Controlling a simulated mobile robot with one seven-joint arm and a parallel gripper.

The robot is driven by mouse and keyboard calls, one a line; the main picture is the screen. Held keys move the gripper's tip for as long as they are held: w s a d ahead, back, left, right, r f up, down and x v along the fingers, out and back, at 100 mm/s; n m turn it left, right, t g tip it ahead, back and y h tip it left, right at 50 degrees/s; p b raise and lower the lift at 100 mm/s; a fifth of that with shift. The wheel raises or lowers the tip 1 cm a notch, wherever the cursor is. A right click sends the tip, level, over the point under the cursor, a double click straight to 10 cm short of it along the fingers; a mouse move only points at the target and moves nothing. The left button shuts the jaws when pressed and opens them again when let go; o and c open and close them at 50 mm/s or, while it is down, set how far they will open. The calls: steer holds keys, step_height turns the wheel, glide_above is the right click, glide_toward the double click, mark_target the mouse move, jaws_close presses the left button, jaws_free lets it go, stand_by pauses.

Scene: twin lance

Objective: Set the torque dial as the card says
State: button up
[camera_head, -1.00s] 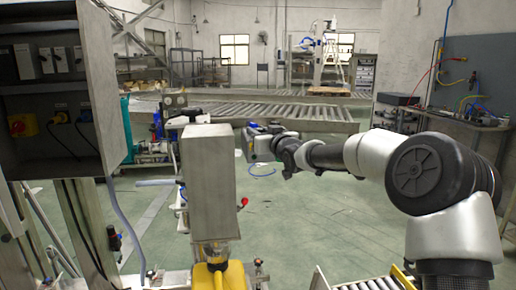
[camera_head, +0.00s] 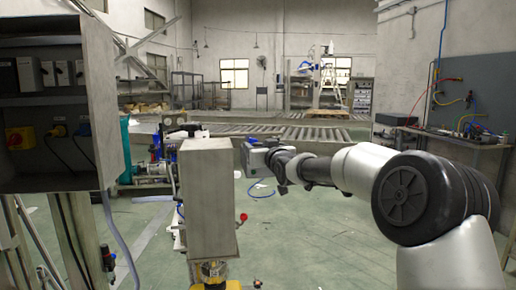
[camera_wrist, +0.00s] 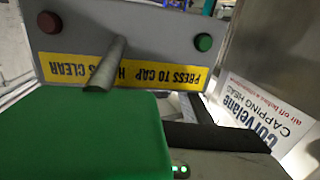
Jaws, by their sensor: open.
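My gripper (camera_head: 250,158) is at the right side of the upright grey metal housing (camera_head: 208,205) in the head view, with its jaws open. In the wrist view, a grey panel (camera_wrist: 150,28) shows upside down. It has a red button (camera_wrist: 49,22), a green button (camera_wrist: 204,42), a grey peg (camera_wrist: 105,65) and a yellow "PRESS TO CAP HANDS CLEAR" strip (camera_wrist: 140,75). A white "CAPPING HEAD" label (camera_wrist: 262,112) is at the right. A large green surface fills the lower left. I cannot make out the torque dial or the card.
A red-knobbed lever (camera_head: 242,217) sticks out right of the housing, above a yellow part (camera_head: 214,282). An open electrical cabinet (camera_head: 60,110) stands left. A roller conveyor (camera_head: 280,134) crosses behind. A bench (camera_head: 455,135) stands right. The floor between is mostly clear.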

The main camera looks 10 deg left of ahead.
steer(key=shift+s, duration=0.1)
steer(key=p+v, duration=0.2)
steer(key=v, duration=1.5)
steer(key=shift+d, duration=0.2)
steer(key=shift+s, duration=0.1)
